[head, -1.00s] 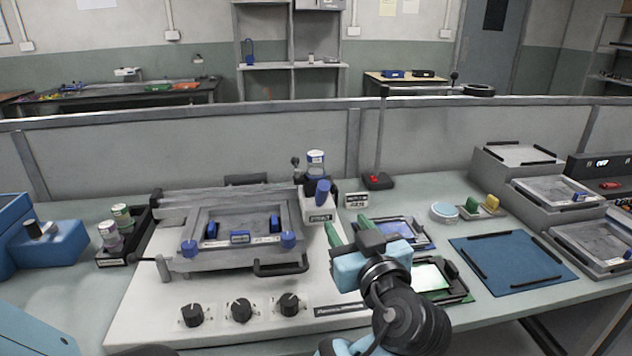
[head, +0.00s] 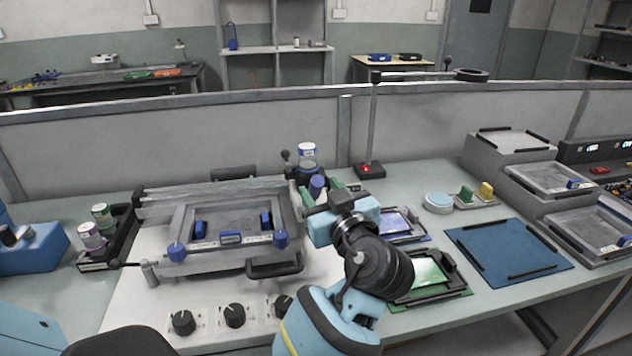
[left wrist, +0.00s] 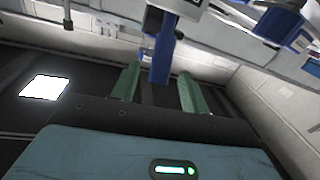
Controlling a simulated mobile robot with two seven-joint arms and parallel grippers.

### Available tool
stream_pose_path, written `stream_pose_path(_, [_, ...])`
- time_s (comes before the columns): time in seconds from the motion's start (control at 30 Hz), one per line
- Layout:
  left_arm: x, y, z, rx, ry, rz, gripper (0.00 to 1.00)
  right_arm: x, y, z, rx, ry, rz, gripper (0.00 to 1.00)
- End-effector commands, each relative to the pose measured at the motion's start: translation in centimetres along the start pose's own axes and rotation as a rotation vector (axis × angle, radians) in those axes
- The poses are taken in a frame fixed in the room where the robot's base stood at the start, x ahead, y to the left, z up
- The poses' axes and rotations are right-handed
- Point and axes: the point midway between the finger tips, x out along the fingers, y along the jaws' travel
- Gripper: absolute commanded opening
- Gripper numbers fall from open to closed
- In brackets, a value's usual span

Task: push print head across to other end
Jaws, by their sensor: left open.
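The print head (head: 306,172) stands at the right end of the grey printing frame (head: 165,208), with a white-and-blue pot on top. Its blue handle (head: 317,186) points up in front; its white lower block is mostly hidden behind my gripper. My left gripper (head: 326,189) is open at the print head, its green fingers pointing toward it. In the left wrist view the blue handle (left wrist: 162,55) shows between the two green fingers (left wrist: 158,75), with gaps on both sides; I cannot tell whether it touches them. My right gripper is not in view.
Black knobs (head: 235,315) line the front of the white base. Ink pots (head: 92,235) sit in a black tray at left. A red-buttoned post (head: 370,170) stands behind my gripper. A green-framed plate (head: 430,272) and blue mat (head: 510,250) lie at right.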

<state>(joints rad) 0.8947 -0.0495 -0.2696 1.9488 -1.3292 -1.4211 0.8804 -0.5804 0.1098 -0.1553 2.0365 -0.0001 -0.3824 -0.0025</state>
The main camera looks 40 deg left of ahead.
Motion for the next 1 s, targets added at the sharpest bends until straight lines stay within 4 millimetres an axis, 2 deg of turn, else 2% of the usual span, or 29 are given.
stream_pose_path(0.1, [1.6, 0.0, -0.1, 0.001, 0.002, -0.001, 0.45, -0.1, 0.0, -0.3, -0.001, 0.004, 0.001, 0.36])
stream_pose_path(0.2, [2.4, 0.0, -0.1, 0.001, 0.002, 0.0, 0.45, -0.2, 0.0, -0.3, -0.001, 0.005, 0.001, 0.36])
stream_pose_path(0.57, [2.9, 0.0, 0.0, -0.001, 0.0, 0.0, 0.45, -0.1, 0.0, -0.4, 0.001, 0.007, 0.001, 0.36])
stream_pose_path(0.9, [2.9, 0.0, 0.0, 0.0, -0.001, 0.0, 0.02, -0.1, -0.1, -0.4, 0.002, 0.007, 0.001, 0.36])
stream_pose_path(1.0, [2.9, 0.0, 0.0, 0.0, -0.001, 0.0, 0.0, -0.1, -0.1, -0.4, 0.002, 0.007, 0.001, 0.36])
